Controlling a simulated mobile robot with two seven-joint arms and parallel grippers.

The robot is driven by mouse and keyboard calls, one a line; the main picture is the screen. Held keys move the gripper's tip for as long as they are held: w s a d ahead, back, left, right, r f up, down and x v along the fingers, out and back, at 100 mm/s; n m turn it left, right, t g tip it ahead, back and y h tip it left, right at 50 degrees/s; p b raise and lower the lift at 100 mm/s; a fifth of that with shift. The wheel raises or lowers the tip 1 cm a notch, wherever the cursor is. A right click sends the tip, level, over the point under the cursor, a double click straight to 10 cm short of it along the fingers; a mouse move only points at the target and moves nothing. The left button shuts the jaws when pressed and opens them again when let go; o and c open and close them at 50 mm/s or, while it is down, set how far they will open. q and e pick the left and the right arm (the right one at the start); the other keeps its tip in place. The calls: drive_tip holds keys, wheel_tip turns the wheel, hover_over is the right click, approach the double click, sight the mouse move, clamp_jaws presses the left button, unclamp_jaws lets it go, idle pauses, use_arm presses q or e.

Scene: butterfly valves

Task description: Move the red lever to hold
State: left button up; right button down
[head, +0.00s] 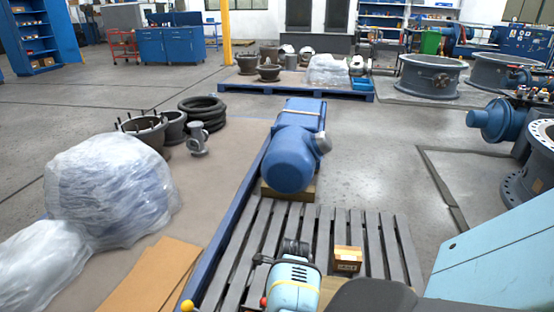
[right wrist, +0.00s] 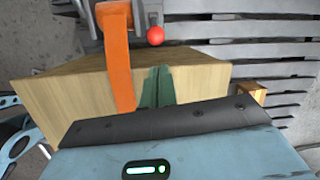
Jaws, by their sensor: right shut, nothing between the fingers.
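A red ball (right wrist: 155,36), which may be the knob of the red lever, shows at the top of the right wrist view. A flat orange bar (right wrist: 118,60) runs down beside it, across the face of a wooden block (right wrist: 65,95). A small red ball also shows at the bottom edge of the head view (head: 264,302), beside a light-blue body. My right gripper (right wrist: 155,86) is shut and empty, its dark green fingers together in front of the block. The red ball lies beyond the fingertips, apart from them in the picture. I cannot read any hold mark. My left gripper is out of view.
A slatted grey pallet (head: 384,245) carries a small carton (head: 347,259) and a large blue motor-like unit (head: 292,160). Plastic-wrapped goods (head: 105,190) stand at the left. A yellow ball (head: 187,306) shows at the bottom edge.

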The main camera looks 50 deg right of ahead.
drive_tip(key=b+x, duration=0.2)
drive_tip(key=x, duration=0.6)
drive_tip(key=shift+b, duration=0.4)
